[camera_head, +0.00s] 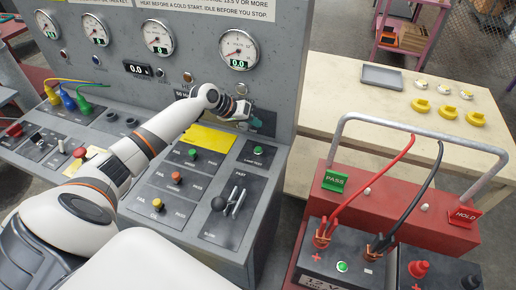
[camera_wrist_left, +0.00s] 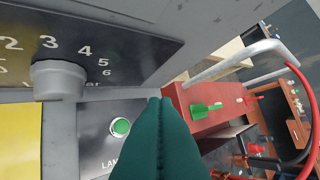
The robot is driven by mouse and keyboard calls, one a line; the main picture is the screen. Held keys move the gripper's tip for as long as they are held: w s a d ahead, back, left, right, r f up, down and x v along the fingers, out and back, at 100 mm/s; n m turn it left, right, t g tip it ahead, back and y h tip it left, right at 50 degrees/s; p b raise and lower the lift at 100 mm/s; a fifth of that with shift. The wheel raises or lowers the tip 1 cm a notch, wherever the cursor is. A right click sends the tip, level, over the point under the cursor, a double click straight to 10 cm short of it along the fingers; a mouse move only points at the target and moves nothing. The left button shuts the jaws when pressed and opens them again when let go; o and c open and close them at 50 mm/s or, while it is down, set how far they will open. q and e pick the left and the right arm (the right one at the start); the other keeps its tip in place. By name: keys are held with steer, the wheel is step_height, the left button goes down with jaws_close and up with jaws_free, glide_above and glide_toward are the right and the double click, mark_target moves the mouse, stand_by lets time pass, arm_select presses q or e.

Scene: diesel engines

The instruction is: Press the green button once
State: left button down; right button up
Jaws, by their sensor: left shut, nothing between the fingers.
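A green button (camera_head: 258,150) sits on a dark plate labelled as a lamp test at the right of the sloped console. It also shows in the left wrist view (camera_wrist_left: 120,127), left of the fingers. My left gripper (camera_head: 257,124) is above this button in the head view, near the console's upright panel. Its dark green fingers are shut together and empty, and in the left wrist view the fingertips (camera_wrist_left: 160,100) are to the right of the button, apart from it in the picture. I cannot tell the gap in depth. My right gripper is not in view.
Another green button (camera_head: 192,153) sits beside a yellow label (camera_head: 207,138). A lever (camera_head: 228,203) stands below the lamp test plate. A grey knob (camera_wrist_left: 58,80) is close to the fingers. A red battery carrier (camera_head: 400,205) with a metal handle stands at right.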

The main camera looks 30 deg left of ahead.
arm_select(q)
steer(key=b, duration=0.7)
glide_toward(260, 148)
steer(key=w+d+f, duration=0.1)
steer(key=w, duration=0.2)
steer(key=w+d+f, duration=0.1)
steer(key=shift+w+d+f, duration=0.2)
steer(key=shift+d+f, duration=0.1)
steer(key=shift+d, duration=0.1)
steer(key=shift+f, duration=0.15)
stand_by(0.8)
steer(key=shift+f, duration=0.35)
steer(key=shift+f+b, duration=0.5)
steer(key=shift+f, duration=0.1)
stand_by(0.7)
steer(key=shift+r+p, duration=0.9)
steer(key=shift+r, duration=0.15)
